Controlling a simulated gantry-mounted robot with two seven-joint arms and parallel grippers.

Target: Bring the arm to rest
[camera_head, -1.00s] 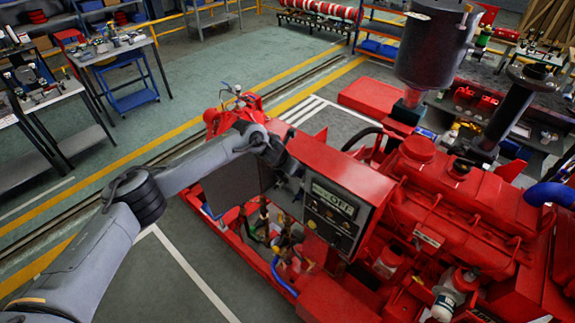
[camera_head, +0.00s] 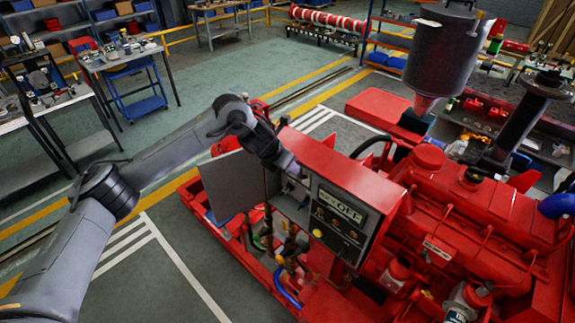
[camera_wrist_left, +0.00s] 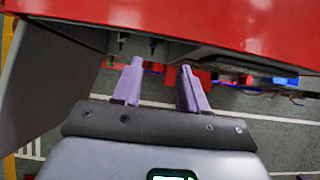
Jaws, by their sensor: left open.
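My left arm comes in from the left in the head view, and its gripper (camera_head: 292,168) is at the upper left edge of the red control cabinet (camera_head: 375,185). The cabinet's front panel (camera_head: 335,215) has a display, a yellow button and small knobs. A grey door-like panel (camera_head: 237,187) stands open left of the cabinet. In the left wrist view, the two purple fingers (camera_wrist_left: 160,82) are apart with nothing between them. They point toward the underside of a red edge (camera_wrist_left: 190,22); contact cannot be told. My right gripper is not in view.
The red engine (camera_head: 465,215) fills the right, with a grey cylindrical tank (camera_head: 440,50) above it. Wires and a blue hose (camera_head: 285,288) lie below the cabinet. Workbenches (camera_head: 120,60) stand at the back left. The floor (camera_head: 150,270) left of the pumpset is clear.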

